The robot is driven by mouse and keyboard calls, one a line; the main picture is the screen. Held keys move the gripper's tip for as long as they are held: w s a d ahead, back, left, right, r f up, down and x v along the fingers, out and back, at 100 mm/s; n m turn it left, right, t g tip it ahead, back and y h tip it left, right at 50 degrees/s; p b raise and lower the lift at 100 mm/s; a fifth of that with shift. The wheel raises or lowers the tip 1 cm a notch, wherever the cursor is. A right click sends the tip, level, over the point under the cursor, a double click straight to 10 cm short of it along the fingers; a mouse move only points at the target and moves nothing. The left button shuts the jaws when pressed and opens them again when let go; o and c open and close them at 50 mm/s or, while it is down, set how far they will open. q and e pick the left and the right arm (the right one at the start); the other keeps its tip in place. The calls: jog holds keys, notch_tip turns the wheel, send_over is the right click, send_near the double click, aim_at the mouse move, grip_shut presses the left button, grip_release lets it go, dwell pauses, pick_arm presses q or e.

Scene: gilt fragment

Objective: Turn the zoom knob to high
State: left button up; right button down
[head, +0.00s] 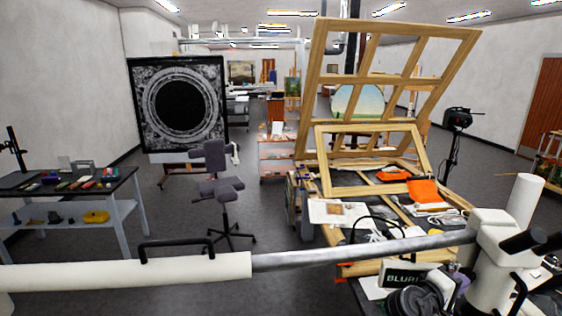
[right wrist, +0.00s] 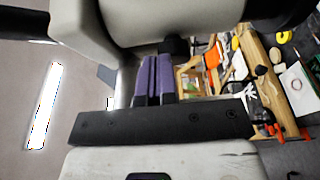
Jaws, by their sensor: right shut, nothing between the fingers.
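A white microscope (head: 495,262) with black eyepieces stands at the lower right of the head view, carried on a long boom with a grey rod (head: 365,250). In the right wrist view, a pale housing (right wrist: 150,22), apparently the microscope's, fills the top. A small dark knob (right wrist: 173,46) sits at its lower edge; I cannot tell its setting. My right gripper (right wrist: 153,66) has purple fingers, shut and empty, just beside the knob; contact is unclear. In the head view it is a small purple patch (head: 463,281), mostly hidden by the microscope. My left gripper is not in view.
The boom crosses the whole front of the head view.

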jog(key=shift+s+d, duration=0.15)
jog(key=shift+d, duration=0.8)
